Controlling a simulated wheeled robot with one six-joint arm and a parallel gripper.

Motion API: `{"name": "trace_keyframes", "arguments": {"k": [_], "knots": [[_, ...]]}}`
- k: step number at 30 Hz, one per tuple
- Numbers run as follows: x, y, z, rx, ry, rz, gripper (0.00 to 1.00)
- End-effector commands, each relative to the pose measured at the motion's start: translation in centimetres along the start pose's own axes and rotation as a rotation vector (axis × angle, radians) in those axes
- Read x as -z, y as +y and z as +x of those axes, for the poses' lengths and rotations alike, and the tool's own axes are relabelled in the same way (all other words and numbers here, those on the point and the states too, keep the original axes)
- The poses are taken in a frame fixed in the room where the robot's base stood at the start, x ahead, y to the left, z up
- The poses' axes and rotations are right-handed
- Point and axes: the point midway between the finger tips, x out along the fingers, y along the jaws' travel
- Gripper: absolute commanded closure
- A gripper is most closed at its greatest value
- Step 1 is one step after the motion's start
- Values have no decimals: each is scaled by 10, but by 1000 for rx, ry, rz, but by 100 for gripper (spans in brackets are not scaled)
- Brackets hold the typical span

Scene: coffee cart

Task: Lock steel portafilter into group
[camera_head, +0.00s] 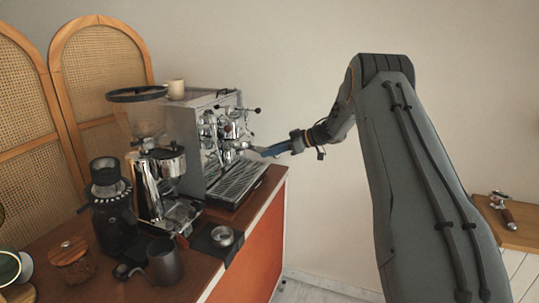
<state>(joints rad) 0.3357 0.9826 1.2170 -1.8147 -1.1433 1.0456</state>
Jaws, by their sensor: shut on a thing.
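The chrome espresso machine (187,136) stands on the brown cart top, with its group (229,128) on the side facing right. My gripper (264,152) reaches in from the right at the height of the group, above the drip tray (238,184). Its blue fingers are shut on what looks like the handle of the steel portafilter (241,146). The portafilter's head is at or just under the group. It is small and blends with the chrome, so I cannot tell whether it is seated or how far it is turned.
A grinder with a clear hopper (136,112) stands left of the machine. A black grinder (113,212), a dark pitcher (165,262) and a black mat (203,245) are in front. A wood-handled portafilter (504,211) lies on a surface at far right.

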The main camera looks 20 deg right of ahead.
Motion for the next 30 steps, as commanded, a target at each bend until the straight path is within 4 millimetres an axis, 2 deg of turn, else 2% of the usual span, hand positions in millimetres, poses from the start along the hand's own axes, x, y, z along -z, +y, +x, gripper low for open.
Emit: {"name": "trace_keyframes", "arguments": {"k": [9, 10, 13, 23, 26, 30], "knots": [[2, 1, -1, 5, 1, -5, 100], [2, 1, -1, 5, 1, -5, 71], [1, 1, -1, 5, 0, -4, 54], [-1, 1, -3, 5, -2, -2, 54], [-2, 2, -12, 3, -1, -3, 54], [-2, 3, -35, 2, -1, -4, 54]]}}
